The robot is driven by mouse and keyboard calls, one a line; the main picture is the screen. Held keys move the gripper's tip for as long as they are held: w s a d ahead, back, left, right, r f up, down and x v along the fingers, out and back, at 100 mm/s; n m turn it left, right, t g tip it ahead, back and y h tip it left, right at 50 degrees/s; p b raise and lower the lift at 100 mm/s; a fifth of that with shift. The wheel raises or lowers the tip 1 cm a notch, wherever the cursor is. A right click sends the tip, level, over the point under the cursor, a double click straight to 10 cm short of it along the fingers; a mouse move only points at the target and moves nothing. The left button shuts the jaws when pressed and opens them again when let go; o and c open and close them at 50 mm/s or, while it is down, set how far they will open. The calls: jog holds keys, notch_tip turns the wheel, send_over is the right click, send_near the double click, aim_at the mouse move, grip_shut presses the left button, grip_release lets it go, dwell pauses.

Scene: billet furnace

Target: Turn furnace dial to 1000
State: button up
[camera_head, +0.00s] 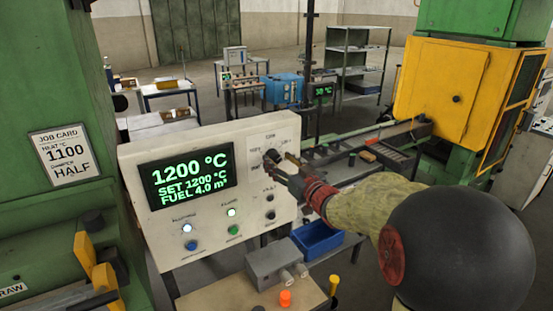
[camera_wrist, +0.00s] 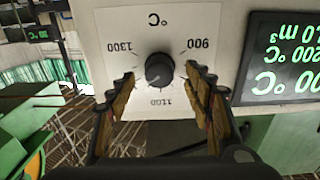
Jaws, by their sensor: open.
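The furnace dial is a dark round knob (camera_wrist: 159,70) on a white scale plate (camera_wrist: 175,25). In the wrist view the plate appears upside down, with readable marks 900, 1100 and 1300. The dial's pointer is too small to read surely. My gripper (camera_wrist: 163,88) is open, one finger on each side of the knob, with a gap visible between. In the head view my gripper (camera_head: 282,170) is at the dial on the white control panel (camera_head: 220,213). The panel's display (camera_head: 189,177) reads 1200 °C, SET 1200 °C and FUEL 4.0 m³.
A job card (camera_head: 64,155) on the green machine at left reads 1100 and HALF. Lit buttons (camera_head: 187,228) and small knobs sit below the display and dial. A grey box (camera_head: 277,262) and a blue bin (camera_head: 317,238) stand below the panel.

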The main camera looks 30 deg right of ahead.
jog(key=shift+w, duration=1.1)
jog(key=shift+c, duration=1)
jog(key=c, duration=0.9)
